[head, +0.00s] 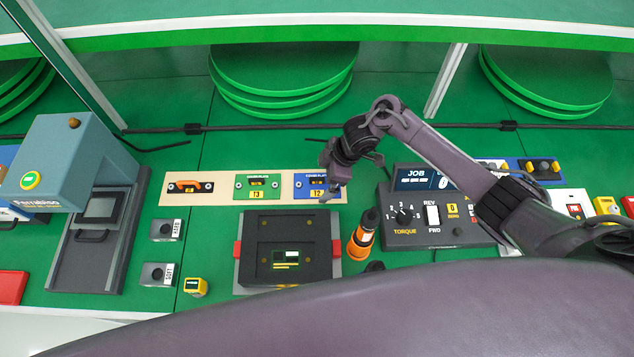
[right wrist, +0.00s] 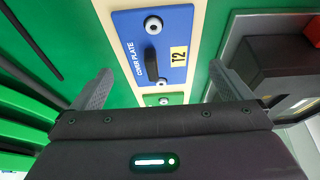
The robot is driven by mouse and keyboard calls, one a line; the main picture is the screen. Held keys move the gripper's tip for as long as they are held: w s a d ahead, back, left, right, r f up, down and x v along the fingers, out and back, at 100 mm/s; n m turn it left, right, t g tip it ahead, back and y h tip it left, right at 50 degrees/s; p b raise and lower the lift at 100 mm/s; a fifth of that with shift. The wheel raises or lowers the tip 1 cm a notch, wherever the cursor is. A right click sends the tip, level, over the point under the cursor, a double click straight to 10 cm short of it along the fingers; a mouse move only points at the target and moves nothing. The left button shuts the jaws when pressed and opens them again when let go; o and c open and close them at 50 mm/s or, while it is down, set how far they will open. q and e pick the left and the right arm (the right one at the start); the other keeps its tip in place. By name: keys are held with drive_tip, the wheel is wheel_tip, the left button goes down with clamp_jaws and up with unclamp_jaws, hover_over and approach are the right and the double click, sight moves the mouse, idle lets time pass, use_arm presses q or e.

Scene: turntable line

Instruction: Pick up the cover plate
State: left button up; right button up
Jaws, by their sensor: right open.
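A blue cover plate (head: 304,191) with a black handle, two round studs and a yellow tag lies at the right end of a cream strip. In the right wrist view the same blue cover plate (right wrist: 177,22) is large, ahead of the fingers. A green cover plate (head: 242,187) tagged T3 lies left of it; its edge also shows in the right wrist view (right wrist: 150,99). My right gripper (head: 328,190) hangs over the blue plate's right side and partly hides it. In the right wrist view my right gripper (right wrist: 160,85) is open, with nothing between its fingers. My left gripper is not in view.
An orange-handled piece (head: 187,187) is at the strip's left end. A dark fixture (head: 287,237) stands in front. An orange-black cylinder (head: 363,236) stands upright between it and the torque console (head: 432,235). A grey-blue press (head: 70,150) is at left. A green shelf spans the back.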

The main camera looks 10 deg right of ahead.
sight(317, 184)
drive_tip(key=shift+x, duration=1.45)
drive_tip(key=shift+w+d, duration=0.1)
drive_tip(key=shift+w, duration=0.05)
drive_tip(key=c, duration=1.1)
drive_tip(key=shift+r, duration=0.2)
